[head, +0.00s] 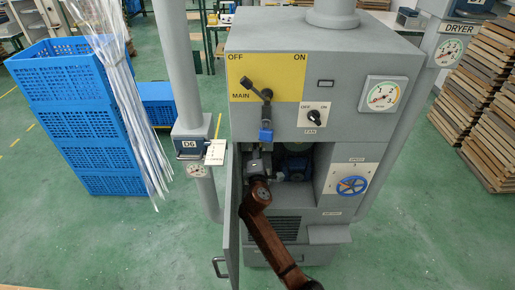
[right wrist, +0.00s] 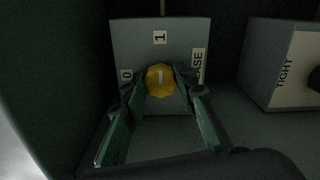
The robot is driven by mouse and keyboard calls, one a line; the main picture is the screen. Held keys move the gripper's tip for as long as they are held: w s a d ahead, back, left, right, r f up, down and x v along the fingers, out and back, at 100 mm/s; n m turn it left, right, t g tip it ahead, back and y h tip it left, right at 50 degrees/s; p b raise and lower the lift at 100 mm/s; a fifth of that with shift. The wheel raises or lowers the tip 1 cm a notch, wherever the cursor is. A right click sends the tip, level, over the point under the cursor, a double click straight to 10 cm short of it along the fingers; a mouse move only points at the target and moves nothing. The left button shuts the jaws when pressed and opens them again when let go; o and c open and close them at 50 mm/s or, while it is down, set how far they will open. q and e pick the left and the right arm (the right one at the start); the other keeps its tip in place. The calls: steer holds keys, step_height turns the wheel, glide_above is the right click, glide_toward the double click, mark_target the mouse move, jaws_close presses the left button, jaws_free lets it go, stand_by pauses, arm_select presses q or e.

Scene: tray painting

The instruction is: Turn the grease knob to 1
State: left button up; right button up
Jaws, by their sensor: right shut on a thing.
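In the right wrist view the grease knob (right wrist: 160,80) is a round yellow knob on a grey plate (right wrist: 185,30). The plate has a 0 at its left, a 1 at its top and a partly hidden label ending in "ASE" at its right. A pale mark on the knob's face looks upright, towards the 1. My right gripper (right wrist: 161,84) is shut on the knob, one finger on each side. In the head view my right gripper (head: 258,165) is inside the cabinet's open lower compartment, and the knob is hidden. My left gripper is out of view.
The grey cabinet (head: 250,35) has an open door (head: 231,215) at the left of my arm. A blue motor (head: 295,167) and blue handwheel (head: 351,186) are close on the right. A box marked TIGHT (right wrist: 285,65) stands right of the knob plate.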

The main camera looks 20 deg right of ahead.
steer(key=o, duration=1.2)
steer(key=shift+c, duration=0.2)
steer(key=v, duration=1.2)
steer(key=shift+a, duration=0.1)
